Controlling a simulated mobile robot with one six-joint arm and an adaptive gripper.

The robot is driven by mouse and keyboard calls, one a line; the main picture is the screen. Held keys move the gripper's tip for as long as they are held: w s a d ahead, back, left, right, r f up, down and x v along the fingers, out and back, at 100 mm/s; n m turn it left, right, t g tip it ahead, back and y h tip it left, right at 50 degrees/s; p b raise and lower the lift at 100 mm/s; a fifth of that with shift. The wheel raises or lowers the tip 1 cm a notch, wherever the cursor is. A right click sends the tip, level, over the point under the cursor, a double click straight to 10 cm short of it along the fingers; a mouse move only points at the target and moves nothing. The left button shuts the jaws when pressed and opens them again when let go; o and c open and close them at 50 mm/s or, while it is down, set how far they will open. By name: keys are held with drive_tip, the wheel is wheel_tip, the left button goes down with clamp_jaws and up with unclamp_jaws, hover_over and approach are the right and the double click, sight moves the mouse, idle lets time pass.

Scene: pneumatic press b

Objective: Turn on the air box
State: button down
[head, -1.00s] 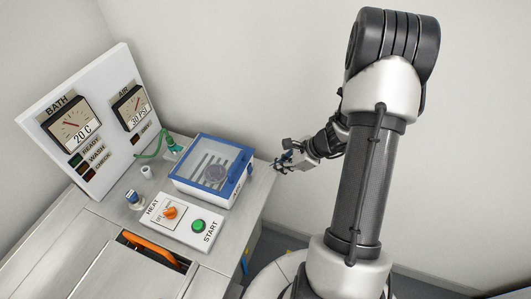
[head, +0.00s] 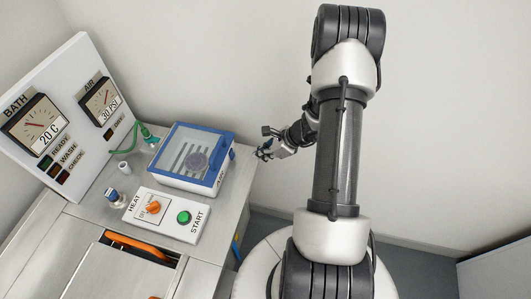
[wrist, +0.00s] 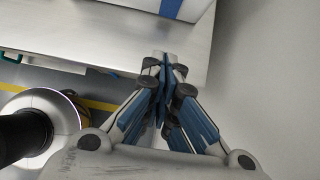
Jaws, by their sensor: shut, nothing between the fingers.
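The air box (head: 193,158) is a box with a blue-framed clear lid, marked AIR on its front right side, on the right part of the counter. In the wrist view the fingers (wrist: 163,62) are together at the counter edge, and the white and blue side of the air box (wrist: 168,8) shows at the top. The AIR gauge (head: 101,99) has a 30 PSI label.
A control plate (head: 166,213) with an orange HEAT knob (head: 153,207) and green START button (head: 184,217) lies in front of the box. A green hose (head: 126,150) is behind it on the left. The BATH gauge (head: 37,124) stands on the back panel. A wall is close on the right.

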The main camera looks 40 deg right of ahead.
sight(232, 154)
drive_tip(key=b+x, duration=0.1)
drive_tip(key=x, duration=0.3)
drive_tip(key=shift+f, duration=0.15)
drive_tip(key=w+a, duration=0.2)
drive_tip(key=shift+w+f+b, duration=0.3)
drive_tip(key=shift+w, duration=0.05)
drive_tip(key=shift+w+a, duration=0.35)
drive_tip(key=shift+w, duration=0.05)
drive_tip(key=shift+f, duration=0.1)
drive_tip(key=shift+w+a+f+b, duration=0.2)
drive_tip(key=shift+w+b, duration=0.05)
drive_tip(key=shift+b, duration=0.45)
drive_tip(key=shift+r, duration=0.1)
